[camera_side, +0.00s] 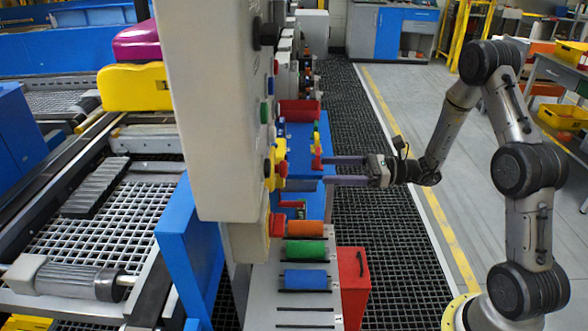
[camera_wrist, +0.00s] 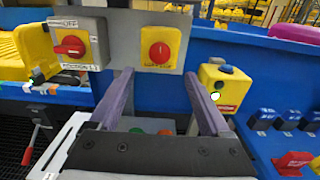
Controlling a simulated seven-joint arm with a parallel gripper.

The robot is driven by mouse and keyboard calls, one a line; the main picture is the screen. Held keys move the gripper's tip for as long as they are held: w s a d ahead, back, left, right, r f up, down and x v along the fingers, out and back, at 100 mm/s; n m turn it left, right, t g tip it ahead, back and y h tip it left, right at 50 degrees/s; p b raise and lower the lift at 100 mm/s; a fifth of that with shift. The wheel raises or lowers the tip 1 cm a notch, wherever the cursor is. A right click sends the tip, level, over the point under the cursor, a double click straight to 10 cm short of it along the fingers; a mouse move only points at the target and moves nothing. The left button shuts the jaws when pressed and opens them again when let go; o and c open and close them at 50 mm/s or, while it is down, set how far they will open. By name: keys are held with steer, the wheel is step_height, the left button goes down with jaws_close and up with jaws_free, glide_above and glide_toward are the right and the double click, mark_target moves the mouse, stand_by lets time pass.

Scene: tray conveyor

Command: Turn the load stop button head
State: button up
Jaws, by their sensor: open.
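A round red button head (camera_wrist: 159,52) sits on a yellow plate in the upper middle of the wrist view. In the side view, a red head (camera_side: 283,168) on a yellow mount sticks out from the panel's right side. My gripper (camera_wrist: 159,76) is open and empty, its two purple fingers spread either side of the button in the picture. In the side view my gripper (camera_side: 326,170) points left at the panel, with a gap before the red head. Nothing hides the button's face.
A red rotary switch (camera_wrist: 70,46) on a yellow plate is left of the button. A yellow box (camera_wrist: 224,88) with a dark button is close by the right finger. A tall pale panel (camera_side: 210,110) stands left of my gripper. Coloured rollers (camera_side: 305,250) lie below.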

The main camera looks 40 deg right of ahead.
mark_target(284, 169)
steer(key=x, duration=0.9)
steer(key=shift+a, duration=0.15)
steer(key=shift+w, duration=0.1)
jaws_close()
steer(key=shift+m, duration=3.5)
